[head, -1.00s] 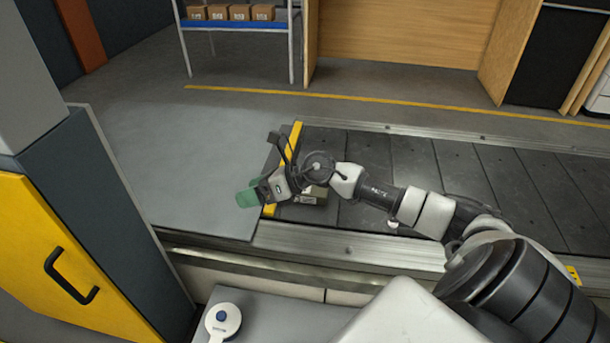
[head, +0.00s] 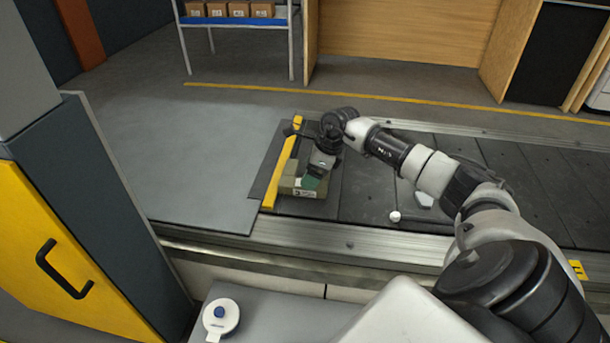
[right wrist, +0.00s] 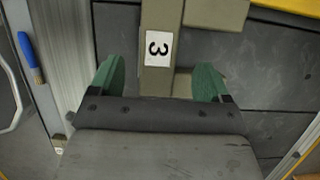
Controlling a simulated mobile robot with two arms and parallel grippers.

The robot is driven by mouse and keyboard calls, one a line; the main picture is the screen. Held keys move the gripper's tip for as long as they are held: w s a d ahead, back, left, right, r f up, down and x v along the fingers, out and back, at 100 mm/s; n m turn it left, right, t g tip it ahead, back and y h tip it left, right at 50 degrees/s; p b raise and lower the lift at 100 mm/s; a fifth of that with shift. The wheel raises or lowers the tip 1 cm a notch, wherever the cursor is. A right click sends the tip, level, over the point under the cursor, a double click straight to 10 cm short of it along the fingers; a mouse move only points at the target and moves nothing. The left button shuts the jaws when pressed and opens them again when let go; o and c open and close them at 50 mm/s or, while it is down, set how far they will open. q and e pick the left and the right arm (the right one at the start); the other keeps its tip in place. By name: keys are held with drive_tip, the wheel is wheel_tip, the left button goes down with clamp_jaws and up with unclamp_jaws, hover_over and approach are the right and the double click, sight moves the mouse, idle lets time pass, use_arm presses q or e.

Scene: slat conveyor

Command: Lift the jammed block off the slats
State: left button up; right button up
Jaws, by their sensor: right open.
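The olive block (head: 289,186) sits at the left end of the dark slats, against the yellow bar (head: 281,175). In the right wrist view the block (right wrist: 160,85) shows a narrow upright part with a white "3" label and a wider part at the top. My right gripper (head: 312,181) is over the block's right side in the head view. In the right wrist view my right gripper (right wrist: 158,80) is open, its green fingertips on either side of the narrow part with gaps. Contact cannot be told. My left gripper is not in view.
A grey plate (head: 200,165) lies left of the yellow bar. The conveyor's metal rail (head: 350,243) runs along the near side. A blue-handled brush (right wrist: 28,55) lies beyond the rail. A small white ball-shaped item (head: 394,216) shows by the slats' near edge.

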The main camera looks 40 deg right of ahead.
drive_tip(key=b+x, duration=0.2)
drive_tip(key=x, duration=0.2)
drive_tip(key=shift+w+a+f, duration=0.1)
drive_tip(key=shift+a+f, duration=0.05)
drive_tip(key=shift+f, duration=0.2)
